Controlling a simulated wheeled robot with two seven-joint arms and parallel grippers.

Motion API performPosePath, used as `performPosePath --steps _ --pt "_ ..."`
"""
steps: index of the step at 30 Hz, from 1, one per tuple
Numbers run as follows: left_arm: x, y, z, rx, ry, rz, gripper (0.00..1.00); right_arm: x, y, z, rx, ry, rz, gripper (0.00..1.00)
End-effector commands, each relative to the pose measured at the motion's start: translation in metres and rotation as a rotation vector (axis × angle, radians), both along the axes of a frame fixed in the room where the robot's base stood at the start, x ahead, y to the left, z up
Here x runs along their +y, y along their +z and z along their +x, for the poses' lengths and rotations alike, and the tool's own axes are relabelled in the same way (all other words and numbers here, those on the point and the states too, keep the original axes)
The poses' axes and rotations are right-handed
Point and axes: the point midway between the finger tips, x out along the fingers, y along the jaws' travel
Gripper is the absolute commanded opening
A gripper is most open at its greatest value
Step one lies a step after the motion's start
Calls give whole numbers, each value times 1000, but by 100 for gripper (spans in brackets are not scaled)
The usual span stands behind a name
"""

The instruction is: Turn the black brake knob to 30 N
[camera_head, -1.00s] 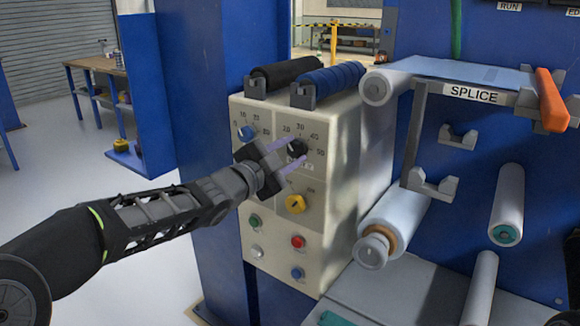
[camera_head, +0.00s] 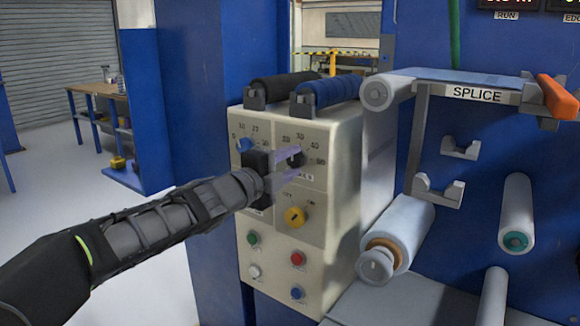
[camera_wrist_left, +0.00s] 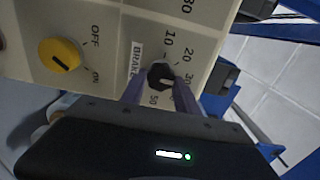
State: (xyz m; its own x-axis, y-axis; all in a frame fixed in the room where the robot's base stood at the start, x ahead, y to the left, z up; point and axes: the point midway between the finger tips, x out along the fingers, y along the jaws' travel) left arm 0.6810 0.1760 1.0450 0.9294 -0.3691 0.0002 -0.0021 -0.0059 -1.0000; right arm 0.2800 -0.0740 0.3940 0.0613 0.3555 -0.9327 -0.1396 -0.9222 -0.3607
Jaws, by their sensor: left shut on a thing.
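The black brake knob (camera_head: 296,159) is on the upper right of the cream control box (camera_head: 341,150), inside a printed scale. In the left wrist view the knob (camera_wrist_left: 160,76) sits beside the BRAKE label, with 10, 20, 30 and 50 around it. My left gripper (camera_head: 293,166) is shut on the knob, its two purple fingers on either side of it. The fingers also show in the wrist view (camera_wrist_left: 160,86). The finger and gripper body cover part of the scale, and I cannot read the knob's pointer. My right gripper is not in view.
A blue knob (camera_head: 244,145) is left of the brake knob, partly behind my gripper. A yellow OFF/ON switch (camera_head: 295,217) is below, with several push buttons under it. Black (camera_head: 285,78) and blue (camera_head: 327,92) rollers lie on top. The splice shelf (camera_head: 460,78) stands at right.

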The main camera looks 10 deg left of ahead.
Motion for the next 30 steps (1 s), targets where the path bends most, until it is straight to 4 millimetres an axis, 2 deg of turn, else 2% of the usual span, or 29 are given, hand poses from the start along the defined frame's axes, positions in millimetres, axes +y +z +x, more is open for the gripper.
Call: performPosePath --steps 12,13,20,30 --pt "0 -1 0 -2 -1 7 0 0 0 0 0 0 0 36" --pt "0 -1 0 -2 -1 7 40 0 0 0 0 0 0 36" --pt "0 0 0 -1 -1 6 58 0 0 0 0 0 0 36" --pt "1 0 -3 -3 0 7 59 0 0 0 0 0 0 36"
